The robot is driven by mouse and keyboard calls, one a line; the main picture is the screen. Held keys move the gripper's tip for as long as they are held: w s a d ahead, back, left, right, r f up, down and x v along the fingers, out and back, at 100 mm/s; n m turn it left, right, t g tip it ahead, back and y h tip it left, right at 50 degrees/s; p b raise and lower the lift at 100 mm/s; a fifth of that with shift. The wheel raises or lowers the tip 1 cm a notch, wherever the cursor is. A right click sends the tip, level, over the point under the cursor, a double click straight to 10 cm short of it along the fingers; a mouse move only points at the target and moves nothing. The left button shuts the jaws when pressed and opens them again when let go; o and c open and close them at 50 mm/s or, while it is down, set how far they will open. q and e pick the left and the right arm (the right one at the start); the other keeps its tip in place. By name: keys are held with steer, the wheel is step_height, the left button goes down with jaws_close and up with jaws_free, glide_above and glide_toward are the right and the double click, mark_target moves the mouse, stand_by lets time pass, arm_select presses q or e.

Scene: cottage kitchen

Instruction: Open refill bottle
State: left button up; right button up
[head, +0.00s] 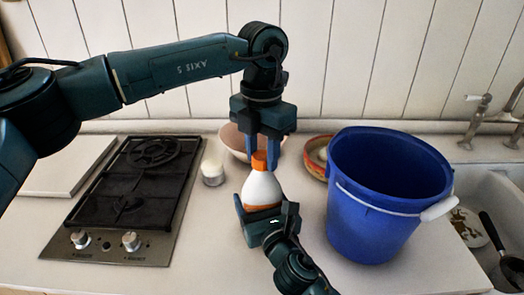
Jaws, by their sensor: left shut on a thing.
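The refill bottle (262,188) is white with an orange band low on its body and an orange cap (259,161). It stands upright in the middle of the head view. My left gripper (263,158) comes down from above, its blue fingers shut on the orange cap, which is partly hidden by them. My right gripper (266,212) comes in from the front and is around the lower body of the bottle, with a finger close against each side. It hides the bottle's base. The cap sits on the bottle's neck.
A blue bucket (380,215) with a white handle stands close to the right. A bowl (234,142) and an orange-rimmed dish (315,170) are behind. A small white-topped jar (212,170) and a gas hob (125,215) are left. A sink (488,190) is at far right.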

arm_select(q)
steer(key=n, duration=0.6)
steer(key=shift+n, duration=0.3)
steer(key=n, duration=1.4)
steer(key=shift+r+n, duration=0.1)
steer(key=shift+n, duration=0.3)
steer(key=shift+r, duration=0.1)
steer(key=shift+r, duration=1)
